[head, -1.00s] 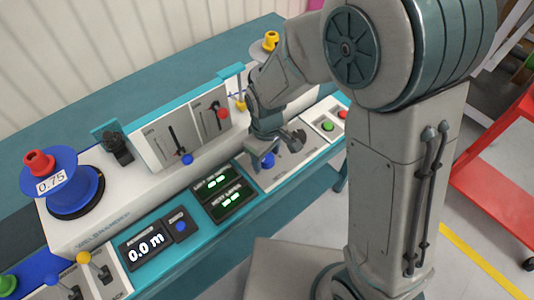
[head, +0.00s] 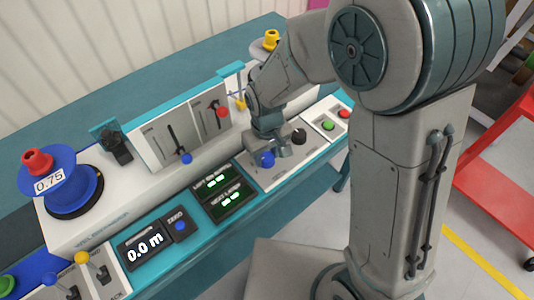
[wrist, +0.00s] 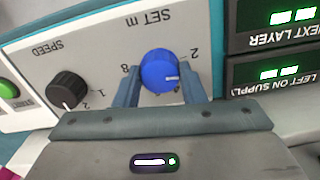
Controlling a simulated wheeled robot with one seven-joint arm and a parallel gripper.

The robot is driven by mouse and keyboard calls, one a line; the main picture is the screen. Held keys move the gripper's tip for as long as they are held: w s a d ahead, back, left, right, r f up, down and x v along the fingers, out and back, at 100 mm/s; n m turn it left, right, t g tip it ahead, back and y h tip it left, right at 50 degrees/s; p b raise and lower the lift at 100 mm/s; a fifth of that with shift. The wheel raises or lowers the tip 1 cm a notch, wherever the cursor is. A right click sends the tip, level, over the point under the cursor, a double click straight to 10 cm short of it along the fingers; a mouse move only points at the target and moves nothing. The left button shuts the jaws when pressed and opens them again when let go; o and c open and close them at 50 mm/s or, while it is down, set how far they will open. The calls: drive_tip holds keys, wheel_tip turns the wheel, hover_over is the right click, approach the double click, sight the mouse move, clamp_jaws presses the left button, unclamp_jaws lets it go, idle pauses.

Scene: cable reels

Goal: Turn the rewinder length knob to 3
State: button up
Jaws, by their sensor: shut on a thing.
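The blue length knob (head: 267,159), on the white sloped panel, sits under the "SET m" print. In the wrist view the knob (wrist: 160,72) lies between the two fingers of my gripper (wrist: 162,70), one on each side. My gripper (head: 274,150) is shut on the knob. The panel print is upside down in the wrist view, with a 2 to the right of the knob and an 8 to the left. A short white mark on the knob points right. Other scale digits are hidden by the fingers and knob.
A black SPEED knob (wrist: 67,90) sits beside the blue knob, with a green button (head: 327,126) beyond it. Green displays (head: 222,190) and a 0.0 m display (head: 146,246) lie left of my gripper. Sliders stand on the upright panel (head: 178,140) behind.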

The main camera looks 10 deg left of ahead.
sight(266, 157)
drive_tip(key=shift+m, duration=2.2)
drive_tip(key=shift+r, duration=0.1)
drive_tip(key=o, duration=1)
wheel_tip(266, 157, up, 14)
drive_tip(key=s+d+m+t, duration=0.1)
drive_tip(key=s+d+m, duration=0.1)
drive_tip(key=d, duration=0.9)
drive_tip(key=s+d+r+m+t, duration=0.1)
drive_tip(key=s+d, duration=0.4)
drive_tip(key=d, duration=0.6)
drive_tip(key=shift+s+d+r+m+t, duration=0.2)
drive_tip(key=shift+s+d+m+t, duration=0.15)
drive_tip(key=shift+m, duration=0.25)
